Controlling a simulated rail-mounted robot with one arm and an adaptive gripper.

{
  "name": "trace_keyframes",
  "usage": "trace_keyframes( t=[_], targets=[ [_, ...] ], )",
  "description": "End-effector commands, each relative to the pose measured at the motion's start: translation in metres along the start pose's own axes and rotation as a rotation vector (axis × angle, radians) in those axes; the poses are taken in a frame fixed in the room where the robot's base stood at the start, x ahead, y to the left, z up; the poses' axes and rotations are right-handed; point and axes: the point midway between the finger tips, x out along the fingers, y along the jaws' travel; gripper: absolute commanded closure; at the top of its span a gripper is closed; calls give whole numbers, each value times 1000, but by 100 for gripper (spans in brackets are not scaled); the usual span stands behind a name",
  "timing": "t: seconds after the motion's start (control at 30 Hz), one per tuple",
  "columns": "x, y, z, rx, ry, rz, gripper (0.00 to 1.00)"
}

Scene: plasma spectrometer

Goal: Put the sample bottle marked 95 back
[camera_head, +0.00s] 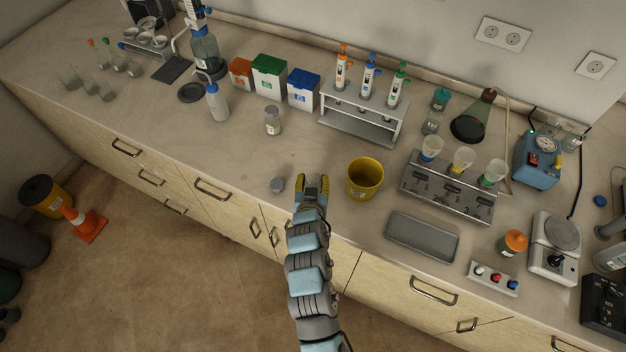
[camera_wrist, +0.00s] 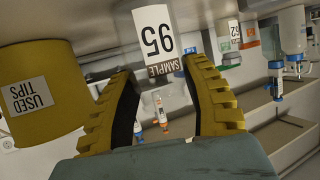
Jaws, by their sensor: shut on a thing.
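The sample bottle marked 95 (camera_wrist: 153,42) is between my fingertips in the wrist view, its label upside down. My gripper (camera_wrist: 160,78) is shut on it, with a yellow ribbed finger on either side. In the head view my gripper (camera_head: 312,183) is low over the front of the bench, just left of the yellow bucket. There my fingers mostly hide the bottle, and I cannot tell whether its base touches the bench. Another labelled sample bottle (camera_head: 272,121) stands farther back and left. Its label also shows at the right in the wrist view (camera_wrist: 234,35).
The yellow used-tips bucket (camera_head: 365,178) is close on my right. Behind stands a pipette rack (camera_head: 360,128). A grey tray (camera_head: 422,237) lies to the right.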

Motion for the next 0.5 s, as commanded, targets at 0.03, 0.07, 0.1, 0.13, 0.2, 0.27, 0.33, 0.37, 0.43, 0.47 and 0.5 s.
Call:
trace_keyframes(
  t=[0.03,0.07,0.1,0.13,0.2,0.27,0.33,0.37,0.43,0.47,0.5],
  targets=[
    [0,0,0,0,0,0,88],
    [0,0,0,0,0,0,88],
    [0,0,1,0,0,0,88],
    [1,0,2,0,0,0,88],
    [1,0,4,1,0,0,88],
    [1,0,2,0,0,0,34],
    [1,0,2,0,0,0,27],
    [1,0,2,0,0,0,27],
    [1,0,2,0,0,0,27],
    [1,0,2,0,0,0,27],
    [1,0,2,0,0,0,27]
  ],
)
